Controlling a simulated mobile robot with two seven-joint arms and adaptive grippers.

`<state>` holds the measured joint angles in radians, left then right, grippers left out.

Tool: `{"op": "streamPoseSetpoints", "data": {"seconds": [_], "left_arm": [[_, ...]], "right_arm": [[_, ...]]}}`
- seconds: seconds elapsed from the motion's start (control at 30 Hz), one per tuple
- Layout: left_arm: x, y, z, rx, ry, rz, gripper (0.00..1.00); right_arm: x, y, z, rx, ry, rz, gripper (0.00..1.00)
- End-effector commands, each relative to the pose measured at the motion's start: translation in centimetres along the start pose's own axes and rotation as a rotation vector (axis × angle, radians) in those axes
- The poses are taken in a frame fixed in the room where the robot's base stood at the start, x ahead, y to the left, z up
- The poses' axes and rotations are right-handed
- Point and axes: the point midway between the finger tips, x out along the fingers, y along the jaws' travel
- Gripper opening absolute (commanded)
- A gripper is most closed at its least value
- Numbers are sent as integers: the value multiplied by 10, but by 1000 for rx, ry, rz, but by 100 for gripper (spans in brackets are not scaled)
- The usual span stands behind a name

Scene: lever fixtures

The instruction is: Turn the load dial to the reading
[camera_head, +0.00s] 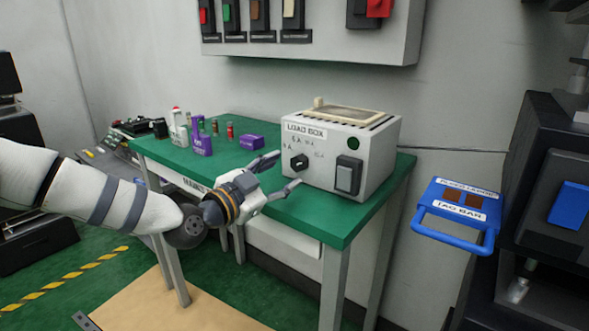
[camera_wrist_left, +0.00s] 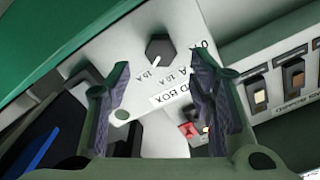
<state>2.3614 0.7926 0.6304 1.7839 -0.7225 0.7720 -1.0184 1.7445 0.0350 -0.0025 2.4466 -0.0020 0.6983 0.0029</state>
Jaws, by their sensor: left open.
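The load dial (camera_head: 299,162) is a small black knob on the front panel of the grey load box (camera_head: 381,152), which stands on the green bench. In the left wrist view the dial (camera_wrist_left: 160,46) shows ahead between the fingers, with a white pointer mark toward the lower left, near small printed ampere labels. I cannot tell for sure which label it meets. My left gripper (camera_head: 288,170) is open and empty, its fingertips close in front of the dial and apart from it. It also shows in the left wrist view (camera_wrist_left: 160,68). My right gripper is not in view.
A rocker switch (camera_head: 348,175) sits right of the dial. A purple box (camera_head: 251,142) and several small bottles stand on the left of the green bench (camera_head: 320,215). A wall panel with switches (camera_head: 310,50) hangs behind.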

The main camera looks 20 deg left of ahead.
Motion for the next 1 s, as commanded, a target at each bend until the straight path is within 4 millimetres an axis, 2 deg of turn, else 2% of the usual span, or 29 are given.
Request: {"op": "streamPoseSetpoints", "data": {"seconds": [0.1, 0.2, 0.3, 0.53, 0.57, 0.77, 1.0], "left_arm": [[26, 3, 4, -1, -3, 2, 49], [40, 2, 3, -1, -2, 1, 49], [46, 1, 1, -2, -1, 1, 49], [48, 0, 0, -1, 0, 0, 49], [48, 0, 0, -1, 0, 0, 47], [48, 0, 0, -1, 0, 0, 1], [47, 0, 0, -10, 0, 0, 1]], "right_arm": [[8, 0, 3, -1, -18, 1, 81], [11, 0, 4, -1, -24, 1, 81], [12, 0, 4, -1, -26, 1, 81], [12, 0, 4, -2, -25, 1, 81], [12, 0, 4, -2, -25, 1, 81], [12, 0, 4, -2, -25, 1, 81], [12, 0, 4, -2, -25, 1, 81]]}}
